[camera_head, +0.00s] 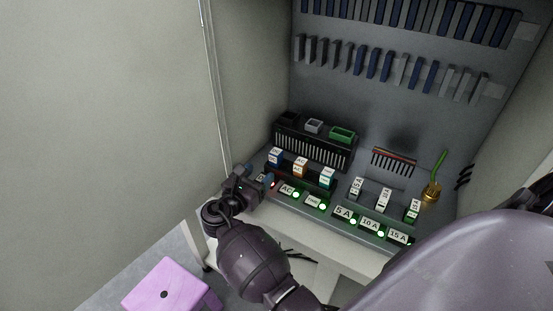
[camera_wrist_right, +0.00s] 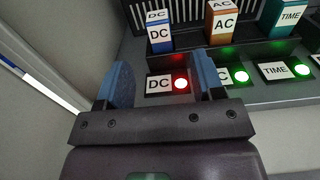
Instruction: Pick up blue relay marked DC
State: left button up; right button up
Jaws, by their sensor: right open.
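The blue relay marked DC (camera_head: 275,157) stands upright in the left slot of a dark rack. It also shows near the top of the right wrist view (camera_wrist_right: 159,39), with DC on its top and front. My right gripper (camera_head: 257,181) is open and empty in front of the rack. In the right wrist view its blue-padded fingers (camera_wrist_right: 162,64) stand apart, and the relay shows beyond the gap between them, untouched. The DC label (camera_wrist_right: 158,84) with a red light (camera_wrist_right: 181,84) shows between the fingers. My left gripper is not in view.
An orange AC relay (camera_head: 300,167) and a teal TIME relay (camera_head: 327,178) stand right of the DC one. Their lights are green. A black holder (camera_head: 313,146) is behind. A cabinet wall (camera_head: 241,83) rises close on the left. Fuses (camera_head: 383,199) stand on the right.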

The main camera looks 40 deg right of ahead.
aim_at(273, 158)
jog(key=shift+x, duration=4)
jog(key=c, duration=1)
jog(key=shift+r, duration=0.15)
